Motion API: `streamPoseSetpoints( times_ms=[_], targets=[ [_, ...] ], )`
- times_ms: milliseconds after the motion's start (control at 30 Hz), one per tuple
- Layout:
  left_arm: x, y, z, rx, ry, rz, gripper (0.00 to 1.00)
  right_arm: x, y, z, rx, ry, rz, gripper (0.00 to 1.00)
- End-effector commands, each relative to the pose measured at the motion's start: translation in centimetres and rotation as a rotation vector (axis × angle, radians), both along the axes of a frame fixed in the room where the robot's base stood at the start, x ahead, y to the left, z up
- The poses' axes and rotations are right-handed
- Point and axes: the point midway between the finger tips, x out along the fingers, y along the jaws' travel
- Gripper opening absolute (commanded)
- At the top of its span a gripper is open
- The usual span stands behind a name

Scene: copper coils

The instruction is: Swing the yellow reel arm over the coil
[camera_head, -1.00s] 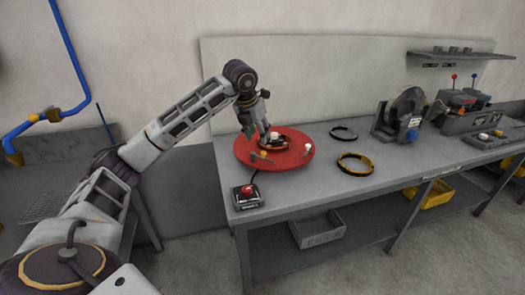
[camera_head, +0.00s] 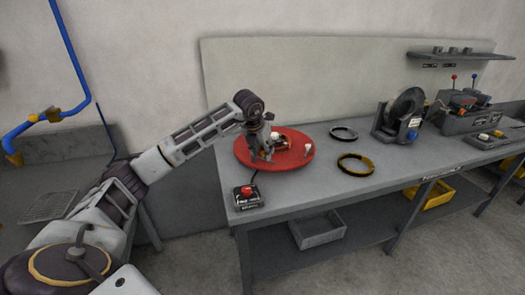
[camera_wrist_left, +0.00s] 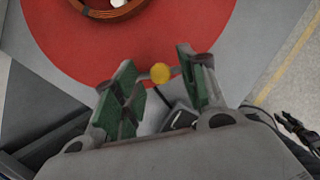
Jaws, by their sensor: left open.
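My left gripper (camera_head: 262,156) is over the near left part of the red disc (camera_head: 303,160), on the grey bench. In the left wrist view its green-padded fingers (camera_wrist_left: 160,88) are open, with the round yellow tip (camera_wrist_left: 160,73) of the reel arm showing between them. I cannot tell whether either finger touches it. The yellow tip is hidden behind the gripper in the head view. The copper coil (camera_head: 284,143) sits on the disc beyond the gripper, partly hidden; its near edge shows in the wrist view (camera_wrist_left: 106,13). A white knob (camera_head: 308,147) stands at the disc's right.
A box with a red button (camera_head: 247,191) stands on the bench in front of the disc. A black ring (camera_head: 344,133) and a yellow-and-black ring (camera_head: 355,164) lie to the right. Dark machines (camera_head: 402,115) stand farther right. The bench front between is clear.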

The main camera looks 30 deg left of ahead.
Motion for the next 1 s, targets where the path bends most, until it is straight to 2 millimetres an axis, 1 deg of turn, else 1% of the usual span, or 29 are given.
streamPoseSetpoints(
  times_ms=[167, 267, 500, 1000],
  targets=[
    [0.0, -0.02, 0.0, 0.0, 0.0, 0.0, 0.42, -0.24, -0.06, -0.08, -0.001, 0.004, 0.0, 0.4],
    [0.0, -0.02, 0.01, -0.001, 0.0, 0.0, 0.31, -0.26, -0.06, -0.08, -0.001, 0.004, 0.0, 0.4],
    [-0.01, -0.02, 0.02, -0.001, 0.0, 0.0, 0.0, -0.22, -0.05, -0.07, -0.001, 0.004, 0.0, 0.4],
    [0.34, -0.32, 0.06, -0.001, 0.0, 0.002, 0.0, 0.12, 0.03, 0.15, 0.001, -0.004, 0.0, 0.4]
  ],
)
